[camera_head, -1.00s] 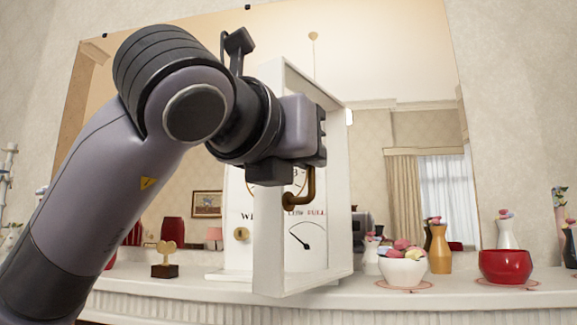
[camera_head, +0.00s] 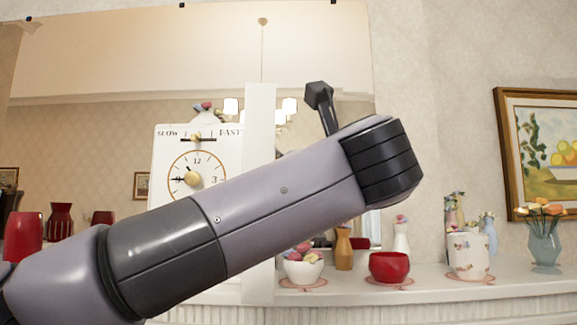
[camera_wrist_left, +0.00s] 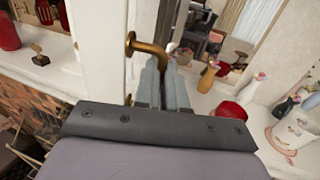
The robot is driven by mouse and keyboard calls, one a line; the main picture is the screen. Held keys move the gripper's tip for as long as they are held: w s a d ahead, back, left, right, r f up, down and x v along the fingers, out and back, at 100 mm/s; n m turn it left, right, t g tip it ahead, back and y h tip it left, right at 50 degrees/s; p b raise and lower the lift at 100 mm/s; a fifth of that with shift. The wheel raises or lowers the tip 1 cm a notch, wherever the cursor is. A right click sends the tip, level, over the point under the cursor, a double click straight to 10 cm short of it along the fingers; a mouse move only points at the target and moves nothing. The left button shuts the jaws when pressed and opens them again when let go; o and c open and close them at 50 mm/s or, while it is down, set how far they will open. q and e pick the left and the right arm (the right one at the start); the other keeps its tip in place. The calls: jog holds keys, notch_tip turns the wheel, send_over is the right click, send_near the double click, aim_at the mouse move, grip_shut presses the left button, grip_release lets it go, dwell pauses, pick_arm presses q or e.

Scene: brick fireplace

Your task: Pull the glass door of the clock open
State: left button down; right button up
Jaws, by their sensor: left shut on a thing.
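The white clock (camera_head: 165,148) stands on the mantel, its dial bare in the head view; my arm covers its lower part. Its door (camera_head: 260,115) stands swung out at the clock's right side, seen nearly edge-on as a tall white strip. In the left wrist view the white door frame (camera_wrist_left: 103,45) carries a curved brass handle (camera_wrist_left: 148,47). My left gripper (camera_wrist_left: 154,72) is shut on this handle; its fingertips partly hide the handle. In the head view my forearm hides the gripper and handle. My right gripper is in neither view.
Red vases (camera_head: 22,237) show at the left. A large mirror (camera_head: 320,60) backs the clock.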

pick_arm(q)
jog(key=shift+w+d+r+n+y+p, duration=0.1)
jog(key=shift+w+d+n+y+p, duration=0.2)
jog(key=shift+d+y, duration=0.25)
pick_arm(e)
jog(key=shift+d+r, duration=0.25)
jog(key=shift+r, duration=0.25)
pick_arm(q)
jog(key=c, duration=1.2)
grip_release()
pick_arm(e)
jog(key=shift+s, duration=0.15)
